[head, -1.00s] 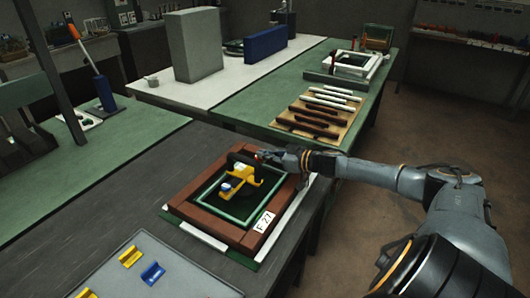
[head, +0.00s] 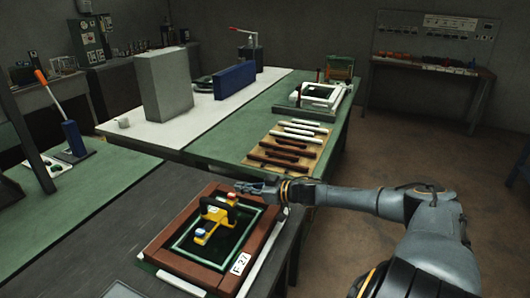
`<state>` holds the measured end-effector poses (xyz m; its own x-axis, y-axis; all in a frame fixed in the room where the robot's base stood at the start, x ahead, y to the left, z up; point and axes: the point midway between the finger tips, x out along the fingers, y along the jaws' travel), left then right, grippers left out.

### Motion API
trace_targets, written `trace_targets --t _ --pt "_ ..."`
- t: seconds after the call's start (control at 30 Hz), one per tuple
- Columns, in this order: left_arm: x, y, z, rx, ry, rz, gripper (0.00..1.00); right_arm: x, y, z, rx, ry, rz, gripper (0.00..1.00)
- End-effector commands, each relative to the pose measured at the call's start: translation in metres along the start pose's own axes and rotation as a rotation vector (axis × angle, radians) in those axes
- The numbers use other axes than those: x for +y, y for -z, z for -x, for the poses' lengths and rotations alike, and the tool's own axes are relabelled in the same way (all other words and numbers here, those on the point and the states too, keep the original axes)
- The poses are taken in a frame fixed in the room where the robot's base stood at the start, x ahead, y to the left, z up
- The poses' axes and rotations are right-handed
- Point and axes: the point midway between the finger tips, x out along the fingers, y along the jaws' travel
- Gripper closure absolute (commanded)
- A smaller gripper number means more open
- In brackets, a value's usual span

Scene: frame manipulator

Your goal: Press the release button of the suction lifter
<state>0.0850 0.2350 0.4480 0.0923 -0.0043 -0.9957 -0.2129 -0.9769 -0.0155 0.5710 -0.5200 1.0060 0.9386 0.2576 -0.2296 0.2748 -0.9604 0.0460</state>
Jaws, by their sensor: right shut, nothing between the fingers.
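The suction lifter (head: 212,224) is yellow with a black handle. It sits on the dark glass inside a brown frame (head: 162,240) marked "F 27". One end of the lifter has a red cap (head: 232,196), the other a blue one (head: 201,231). I cannot tell from their looks which cap is the release button. My right gripper (head: 239,187) is shut and empty, just behind the red cap in the picture. I cannot tell whether it touches the lifter. My left gripper is out of view.
The frame lies on a dark bench. Behind it, a green table (head: 225,153) holds a wooden board (head: 262,158) with white and brown strips, and a white frame (head: 312,104). A grey block (head: 163,84) and blue block (head: 235,86) stand farther back. Open floor lies right.

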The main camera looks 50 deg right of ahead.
Motion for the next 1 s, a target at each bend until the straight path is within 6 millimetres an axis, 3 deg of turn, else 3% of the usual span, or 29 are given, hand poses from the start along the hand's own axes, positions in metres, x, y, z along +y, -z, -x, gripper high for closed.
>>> trace_targets --t 0.3,0.6,1.0 --pt "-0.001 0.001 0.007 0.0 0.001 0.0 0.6 0.0 0.002 0.031 -0.002 0.001 0.002 1.0" --pt "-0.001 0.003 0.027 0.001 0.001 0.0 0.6 0.0 0.004 0.062 -0.001 0.0 -0.001 1.0" --pt "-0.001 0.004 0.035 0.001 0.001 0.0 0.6 0.001 0.004 0.078 0.004 0.0 0.002 1.0"
